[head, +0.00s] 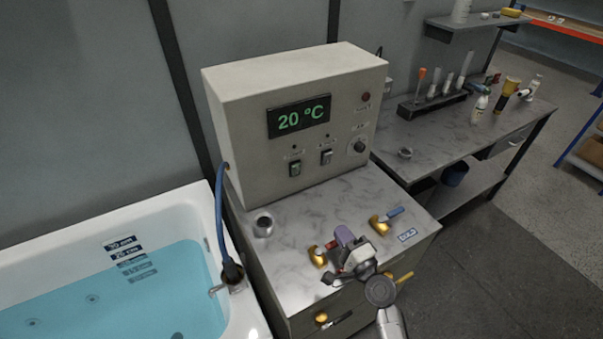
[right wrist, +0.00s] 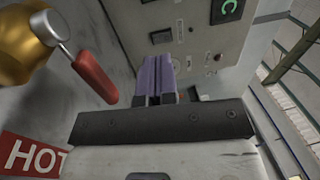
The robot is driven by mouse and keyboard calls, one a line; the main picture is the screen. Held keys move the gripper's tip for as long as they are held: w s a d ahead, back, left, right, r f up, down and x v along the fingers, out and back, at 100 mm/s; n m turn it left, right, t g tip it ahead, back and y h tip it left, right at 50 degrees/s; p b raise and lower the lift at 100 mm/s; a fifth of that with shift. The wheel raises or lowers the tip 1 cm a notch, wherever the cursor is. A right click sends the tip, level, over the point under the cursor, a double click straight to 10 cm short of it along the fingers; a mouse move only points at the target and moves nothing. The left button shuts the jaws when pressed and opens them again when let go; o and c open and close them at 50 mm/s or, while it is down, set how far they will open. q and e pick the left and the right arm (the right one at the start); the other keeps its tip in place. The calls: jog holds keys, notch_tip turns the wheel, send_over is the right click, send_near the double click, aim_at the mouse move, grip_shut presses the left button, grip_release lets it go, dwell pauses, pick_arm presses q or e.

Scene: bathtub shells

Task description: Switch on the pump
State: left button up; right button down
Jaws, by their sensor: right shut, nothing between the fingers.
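The beige control box (head: 240,130) stands on a marble-topped cabinet, with a green display (head: 299,116) reading 20 °C. Its front has two dark rocker switches, a left one (head: 294,169) and a right one (head: 327,157), each with a small dark dot above it. Their labels are too small to read, so I cannot tell which is the pump's. My right gripper (head: 344,236) is in front of the box and below the switches, apart from them. Its purple fingers (right wrist: 158,76) are shut and empty, pointing toward the panel, where a switch (right wrist: 161,36) shows. My left gripper is not in view.
A brass valve with a red handle (right wrist: 95,76) is close beside my right gripper. A blue-handled brass valve (head: 379,225) is to its right. A knob (head: 360,146) and red lamp (head: 365,97) are on the box. The water-filled tub (head: 195,215) is at left.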

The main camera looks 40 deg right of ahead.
aim_at(297, 168)
jog(key=x, duration=2.2)
jog(key=shift+w, duration=0.2)
